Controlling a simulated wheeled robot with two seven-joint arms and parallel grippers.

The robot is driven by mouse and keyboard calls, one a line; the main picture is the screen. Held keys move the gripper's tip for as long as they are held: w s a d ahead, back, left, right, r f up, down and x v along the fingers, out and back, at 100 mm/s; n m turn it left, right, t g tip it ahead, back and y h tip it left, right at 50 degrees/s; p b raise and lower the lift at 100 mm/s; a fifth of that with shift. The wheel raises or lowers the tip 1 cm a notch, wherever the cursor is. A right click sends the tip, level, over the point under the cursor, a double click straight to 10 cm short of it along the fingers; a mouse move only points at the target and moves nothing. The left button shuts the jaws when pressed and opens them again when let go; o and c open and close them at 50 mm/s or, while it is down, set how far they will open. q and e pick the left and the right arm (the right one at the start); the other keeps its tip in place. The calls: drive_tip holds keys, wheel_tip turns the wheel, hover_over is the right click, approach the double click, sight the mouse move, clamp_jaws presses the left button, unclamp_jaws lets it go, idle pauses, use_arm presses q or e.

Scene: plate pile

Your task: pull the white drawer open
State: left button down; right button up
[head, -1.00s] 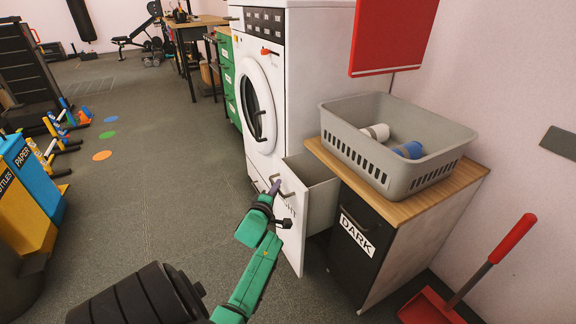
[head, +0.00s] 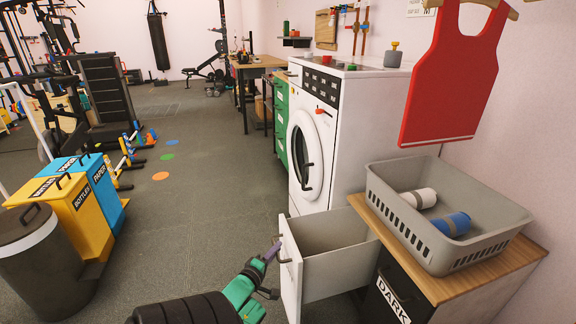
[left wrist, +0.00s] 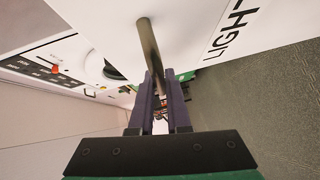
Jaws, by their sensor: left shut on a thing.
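In the left wrist view the handle (left wrist: 150,45) runs between the two purple fingers of my left gripper (left wrist: 160,92). My right gripper is in neither view.
The washing machine (head: 345,135) stands behind the drawer. A dark "DARK" drawer (head: 392,290) is to the right, under a wooden top with a grey basket (head: 440,250). Bins (head: 72,215) stand at left. The floor between is clear.

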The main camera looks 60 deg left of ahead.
use_arm(q)
drive_tip(key=shift+s+a, duration=0.2)
drive_tip(key=shift+s, duration=0.4)
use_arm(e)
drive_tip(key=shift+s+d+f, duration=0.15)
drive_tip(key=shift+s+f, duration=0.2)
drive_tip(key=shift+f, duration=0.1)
use_arm(q)
drive_tip(key=c, duration=0.9)
unclamp_jaws()
drive_tip(key=p+v, duration=0.3)
drive_tip(key=v, duration=1.1)
drive_tip(key=shift+s+d, duration=0.1)
drive_tip(key=shift+s, duration=0.15)
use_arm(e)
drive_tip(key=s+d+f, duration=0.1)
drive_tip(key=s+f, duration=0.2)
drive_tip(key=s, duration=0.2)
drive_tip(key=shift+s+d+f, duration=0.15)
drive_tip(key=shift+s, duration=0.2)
